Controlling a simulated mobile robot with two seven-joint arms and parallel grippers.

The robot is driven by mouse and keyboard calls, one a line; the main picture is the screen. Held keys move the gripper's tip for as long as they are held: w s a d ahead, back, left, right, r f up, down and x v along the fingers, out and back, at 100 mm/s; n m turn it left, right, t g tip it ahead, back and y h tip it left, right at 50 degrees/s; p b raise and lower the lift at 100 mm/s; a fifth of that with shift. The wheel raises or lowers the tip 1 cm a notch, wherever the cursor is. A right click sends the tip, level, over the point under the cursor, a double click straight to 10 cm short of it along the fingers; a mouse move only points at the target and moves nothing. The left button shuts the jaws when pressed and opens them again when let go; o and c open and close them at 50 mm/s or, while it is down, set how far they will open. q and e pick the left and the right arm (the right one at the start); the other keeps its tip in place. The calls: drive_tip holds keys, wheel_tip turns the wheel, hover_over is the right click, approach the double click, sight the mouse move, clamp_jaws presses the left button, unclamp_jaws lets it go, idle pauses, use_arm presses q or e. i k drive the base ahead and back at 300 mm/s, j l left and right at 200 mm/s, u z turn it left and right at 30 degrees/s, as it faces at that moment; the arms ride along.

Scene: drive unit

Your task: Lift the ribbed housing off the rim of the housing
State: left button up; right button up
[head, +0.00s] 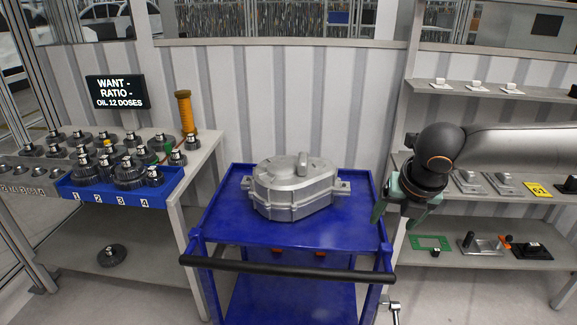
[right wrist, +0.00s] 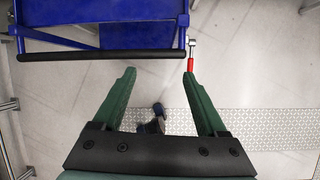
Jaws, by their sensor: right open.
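A grey metal ribbed housing (head: 294,186) sits upright on the top of the blue cart (head: 232,228) in the middle of the head view. It looks closed, with a lid-like upper part above a seam; I cannot tell whether the upper part is separate. My right gripper (head: 404,214) is at the cart's right side, apart from the housing, with its green fingers pointing down. In the right wrist view my right gripper (right wrist: 157,82) is open and empty above the floor. My left gripper is not in view.
The cart has a black handle bar (head: 290,271) in front. Left stands a table with a blue tray (head: 165,186) of several gears and a dark sign (head: 117,92). Right are shelves (head: 480,208) with small parts. A red-handled tool (right wrist: 191,62) hangs by the cart.

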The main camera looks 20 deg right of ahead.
sight(291, 182)
drive_tip(key=i, duration=1.3)
